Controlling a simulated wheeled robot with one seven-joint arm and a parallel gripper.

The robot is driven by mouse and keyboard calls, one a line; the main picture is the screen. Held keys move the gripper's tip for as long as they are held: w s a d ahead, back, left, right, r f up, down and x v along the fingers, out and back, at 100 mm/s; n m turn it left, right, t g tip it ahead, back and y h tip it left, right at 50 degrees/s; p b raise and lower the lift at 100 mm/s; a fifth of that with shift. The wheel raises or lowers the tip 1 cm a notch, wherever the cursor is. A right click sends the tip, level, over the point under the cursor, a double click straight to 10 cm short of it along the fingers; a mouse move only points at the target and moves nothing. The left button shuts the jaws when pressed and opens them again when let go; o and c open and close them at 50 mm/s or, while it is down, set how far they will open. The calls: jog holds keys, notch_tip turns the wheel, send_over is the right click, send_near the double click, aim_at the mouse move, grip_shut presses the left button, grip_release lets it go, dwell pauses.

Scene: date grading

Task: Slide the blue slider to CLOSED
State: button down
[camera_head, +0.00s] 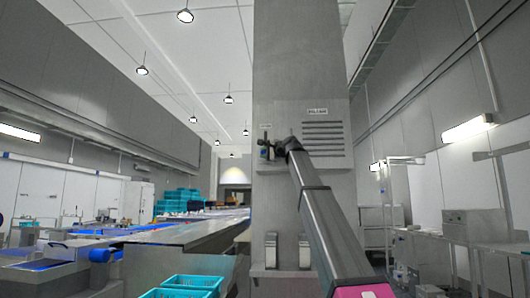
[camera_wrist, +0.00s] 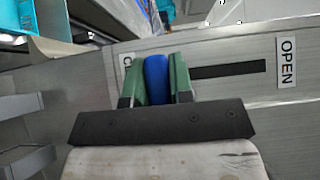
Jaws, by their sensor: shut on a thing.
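In the wrist view the blue slider (camera_wrist: 156,80) stands between the two green fingers of my gripper (camera_wrist: 167,80), which is shut on it. The slider is at the left part of a dark slot (camera_wrist: 230,69). An OPEN label (camera_wrist: 286,62) is at the right of the slot. Another label (camera_wrist: 125,62) beside the left finger is mostly hidden; only its first letter, a C, shows. In the head view my gripper (camera_head: 270,148) is at the front of a grey column (camera_head: 300,60), where the slider is too small to make out.
A slatted vent (camera_head: 323,137) is on the column to the right of my gripper. Two handle-like fittings (camera_head: 271,250) are low on the column. Turquoise crates (camera_head: 195,282) stand at the lower left, beside long conveyor tables (camera_head: 180,235). Shelving and benches (camera_head: 455,235) are at the right.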

jog(key=shift+f, duration=0.3)
jog(key=c, duration=1.1)
grip_release()
jog(key=shift+o, duration=0.5)
jog(key=shift+r, duration=0.1)
jog(key=v, duration=1)
jog(key=shift+s+d, duration=0.3)
